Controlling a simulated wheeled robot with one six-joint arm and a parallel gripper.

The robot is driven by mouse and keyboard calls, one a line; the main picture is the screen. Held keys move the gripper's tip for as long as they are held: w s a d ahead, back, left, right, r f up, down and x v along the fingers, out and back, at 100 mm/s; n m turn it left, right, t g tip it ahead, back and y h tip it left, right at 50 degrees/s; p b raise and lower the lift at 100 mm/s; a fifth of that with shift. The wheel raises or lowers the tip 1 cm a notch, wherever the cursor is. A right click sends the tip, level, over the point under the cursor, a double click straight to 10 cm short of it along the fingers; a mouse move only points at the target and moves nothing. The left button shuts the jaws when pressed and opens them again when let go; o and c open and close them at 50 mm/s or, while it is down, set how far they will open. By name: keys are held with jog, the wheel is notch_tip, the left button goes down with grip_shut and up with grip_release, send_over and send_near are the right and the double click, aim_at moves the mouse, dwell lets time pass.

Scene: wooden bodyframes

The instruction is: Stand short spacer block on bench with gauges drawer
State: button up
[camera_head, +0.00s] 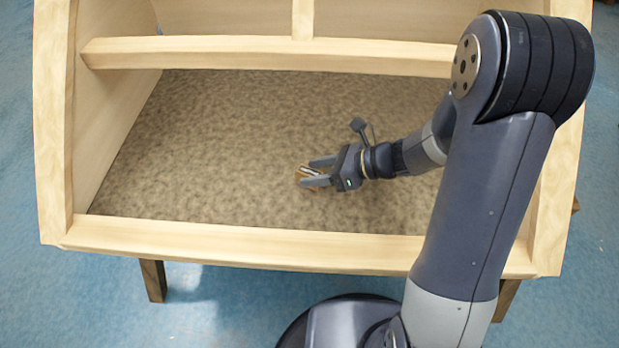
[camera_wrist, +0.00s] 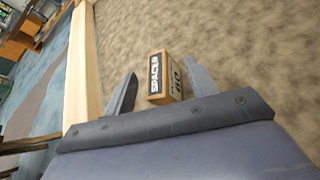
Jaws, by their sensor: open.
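A small wooden spacer block (camera_wrist: 164,77) lies on the speckled brown floor of the wooden frame. Its faces carry dark labels reading "SPACER" and "60" in the wrist view. In the head view the block (camera_head: 308,175) is small and partly hidden by my fingers. My gripper (camera_head: 318,171) is open, with one finger on each side of the block. In the wrist view the gripper (camera_wrist: 162,90) shows a gap between each finger and the block. No bench with a gauges drawer can be made out for certain.
The wooden frame has a front rail (camera_head: 240,246), a raised rear crossbar (camera_head: 220,53) and a left side wall (camera_head: 115,90). The speckled floor (camera_head: 200,150) is otherwise clear. Blurred furniture (camera_wrist: 22,35) stands beyond the blue floor at upper left in the wrist view.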

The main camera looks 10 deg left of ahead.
jog(key=shift+c, duration=0.2)
grip_shut()
dwell(0.4)
